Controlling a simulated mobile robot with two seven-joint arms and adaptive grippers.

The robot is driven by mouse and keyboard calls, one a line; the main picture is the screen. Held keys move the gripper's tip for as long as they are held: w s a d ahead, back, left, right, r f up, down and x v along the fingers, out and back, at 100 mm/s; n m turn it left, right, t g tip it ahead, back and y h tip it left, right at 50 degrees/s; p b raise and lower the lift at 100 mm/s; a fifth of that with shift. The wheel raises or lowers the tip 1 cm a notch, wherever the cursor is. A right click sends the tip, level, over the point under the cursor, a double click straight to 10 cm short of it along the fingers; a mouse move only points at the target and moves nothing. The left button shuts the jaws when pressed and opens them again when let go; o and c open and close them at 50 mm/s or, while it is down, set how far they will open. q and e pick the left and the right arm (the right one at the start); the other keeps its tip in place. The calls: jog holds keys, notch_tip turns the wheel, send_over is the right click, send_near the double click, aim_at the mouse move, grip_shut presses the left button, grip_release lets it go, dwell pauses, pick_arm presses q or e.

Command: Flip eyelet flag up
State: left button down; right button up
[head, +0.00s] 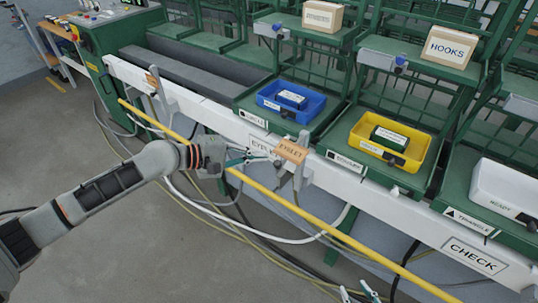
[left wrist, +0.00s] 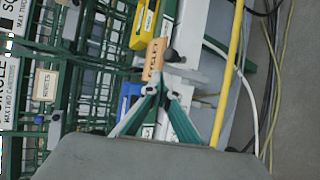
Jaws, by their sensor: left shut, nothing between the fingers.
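The orange eyelet flag (head: 291,151), lettered EYELET, sits at a grey bracket on the white rail, its lettered face visible from above. It also shows in the left wrist view (left wrist: 153,60), just beyond my fingertips. My left gripper (head: 268,154) is shut and empty, just left of the flag and its bracket in the head view. Its green fingers meet at the tips (left wrist: 161,92) in the left wrist view. I cannot tell whether they touch the bracket. My right gripper (head: 357,292) shows only its fingertips at the bottom edge, spread apart and empty.
A yellow pipe (head: 330,228) runs along the front of the white rail (head: 350,187). Behind are a blue bin (head: 272,103), a yellow bin (head: 413,150) and a white bin (head: 488,190) on green stands. Another orange flag (head: 153,79) is further left. Cables hang below.

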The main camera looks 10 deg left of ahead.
pick_arm(q)
jog(key=v, duration=0.8)
